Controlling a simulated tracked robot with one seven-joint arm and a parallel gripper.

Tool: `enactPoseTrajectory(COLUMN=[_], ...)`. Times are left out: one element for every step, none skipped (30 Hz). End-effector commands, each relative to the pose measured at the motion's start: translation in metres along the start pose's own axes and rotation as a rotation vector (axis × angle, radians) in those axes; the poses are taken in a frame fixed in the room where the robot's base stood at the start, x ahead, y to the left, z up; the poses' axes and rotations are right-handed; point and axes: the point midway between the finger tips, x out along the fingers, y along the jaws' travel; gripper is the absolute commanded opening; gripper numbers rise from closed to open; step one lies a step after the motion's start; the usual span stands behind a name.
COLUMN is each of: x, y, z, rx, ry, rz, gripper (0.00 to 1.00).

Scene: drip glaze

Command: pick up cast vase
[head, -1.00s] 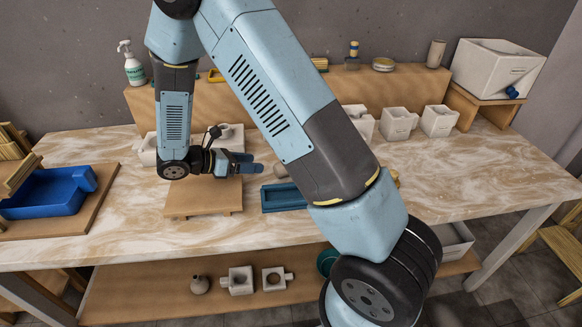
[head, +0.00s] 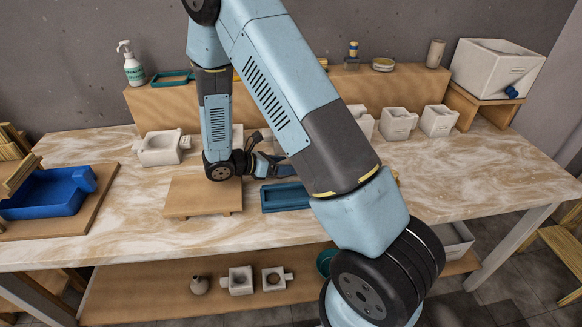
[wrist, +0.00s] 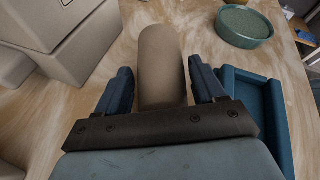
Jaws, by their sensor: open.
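In the wrist view a smooth grey-brown rounded cylinder, which looks like the cast vase (wrist: 162,62), lies along the gap between my two blue fingers. Its near end is hidden behind the dark palm edge. My gripper (wrist: 160,75) is open, with a finger on each side of the cylinder and narrow gaps visible. In the head view my gripper (head: 285,166) is low over the table, just behind the blue tray, pointing right. My arm hides the vase there.
The blue tray (head: 284,197) sits close beside the gripper, with a wooden board (head: 203,193) to its left. Pale block moulds (wrist: 75,45) stand left in the wrist view. A green bowl (wrist: 244,26) of grains is ahead right.

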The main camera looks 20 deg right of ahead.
Motion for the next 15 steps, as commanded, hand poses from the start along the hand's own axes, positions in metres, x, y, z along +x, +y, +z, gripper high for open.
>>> enactPoseTrajectory(x=[0.007, 0.010, 0.013, 0.015, 0.017, 0.018, 0.019, 0.019, 0.019, 0.019, 0.019, 0.019, 0.019, 0.019, 0.019], y=[0.000, 0.000, 0.000, 0.000, 0.000, 0.000, 0.000, 0.000, 0.000, 0.000, 0.000, 0.000, 0.000, 0.000, 0.000], z=[0.000, 0.000, 0.000, 0.000, 0.000, 0.000, 0.000, 0.000, 0.000, 0.000, 0.000, 0.000, 0.000, 0.000, 0.000], rx=[0.000, 0.000, 0.000, 0.000, 0.000, -0.001, 0.000, 0.000, 0.000, 0.000, 0.000, 0.000, 0.000, 0.000, 0.000], ry=[0.000, 0.000, 0.000, 0.000, 0.000, 0.000, 0.000, 0.000, 0.000, 0.000, 0.000, 0.000, 0.000, 0.000, 0.000], rz=[-0.002, -0.002, -0.001, 0.000, 0.000, 0.001, 0.001, 0.001, 0.002, 0.002, 0.002, 0.002, 0.002, 0.002, 0.001], gripper=[0.69, 0.69, 0.69, 0.69, 0.69, 0.69, 0.69, 0.69, 0.69, 0.69, 0.69, 0.69, 0.69, 0.67, 0.63])
